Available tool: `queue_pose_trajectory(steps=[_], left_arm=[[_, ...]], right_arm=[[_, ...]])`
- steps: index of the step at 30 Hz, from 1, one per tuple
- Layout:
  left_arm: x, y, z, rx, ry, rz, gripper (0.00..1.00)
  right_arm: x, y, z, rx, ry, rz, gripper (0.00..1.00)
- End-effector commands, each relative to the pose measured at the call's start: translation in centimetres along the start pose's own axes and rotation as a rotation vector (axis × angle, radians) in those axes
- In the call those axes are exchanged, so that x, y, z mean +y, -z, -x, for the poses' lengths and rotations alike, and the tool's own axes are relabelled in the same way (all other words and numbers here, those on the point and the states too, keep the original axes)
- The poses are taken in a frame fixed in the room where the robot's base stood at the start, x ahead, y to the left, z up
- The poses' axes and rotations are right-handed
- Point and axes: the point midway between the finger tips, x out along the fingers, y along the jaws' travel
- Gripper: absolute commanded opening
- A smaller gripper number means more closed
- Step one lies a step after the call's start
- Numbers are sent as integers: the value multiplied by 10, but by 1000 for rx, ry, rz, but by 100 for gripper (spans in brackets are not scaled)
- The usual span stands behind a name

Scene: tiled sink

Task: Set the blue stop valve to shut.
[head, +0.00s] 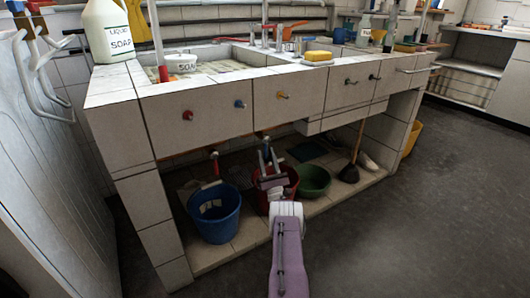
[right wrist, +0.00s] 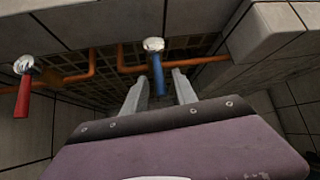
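The blue stop valve has a blue lever on a round metal hub, hanging down from an orange pipe under the sink. Its lever shows in the right wrist view (right wrist: 158,77). My right gripper (right wrist: 160,84) is open around the lever, one finger on each side with gaps visible; in the head view the right gripper (head: 270,160) is under the counter and largely covers this valve. A similar red-handled valve (right wrist: 22,92) hangs to the left, also seen in the head view (head: 215,166). My left gripper is not in view.
A blue bucket (head: 215,218), a red bucket (head: 289,192) and a green basin (head: 313,180) stand below the counter. A tiled block (right wrist: 265,35) juts down at the right in the right wrist view. Red, blue and yellow knobs (head: 240,104) are on the counter front.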

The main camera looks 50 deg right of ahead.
Motion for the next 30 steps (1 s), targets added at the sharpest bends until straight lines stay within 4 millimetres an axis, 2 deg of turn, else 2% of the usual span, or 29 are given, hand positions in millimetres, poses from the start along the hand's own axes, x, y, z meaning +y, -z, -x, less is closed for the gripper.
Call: queue_pose_trajectory(steps=[1, 6, 12, 30], left_arm=[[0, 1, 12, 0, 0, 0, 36], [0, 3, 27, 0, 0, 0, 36], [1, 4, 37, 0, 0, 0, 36], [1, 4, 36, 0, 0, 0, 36]], right_arm=[[-1, -3, 8, 6, 4, -2, 34], [0, -3, 46, 5, 3, -1, 34], [0, -2, 72, 1, 0, -2, 34], [0, -1, 76, 1, 0, -1, 34]])
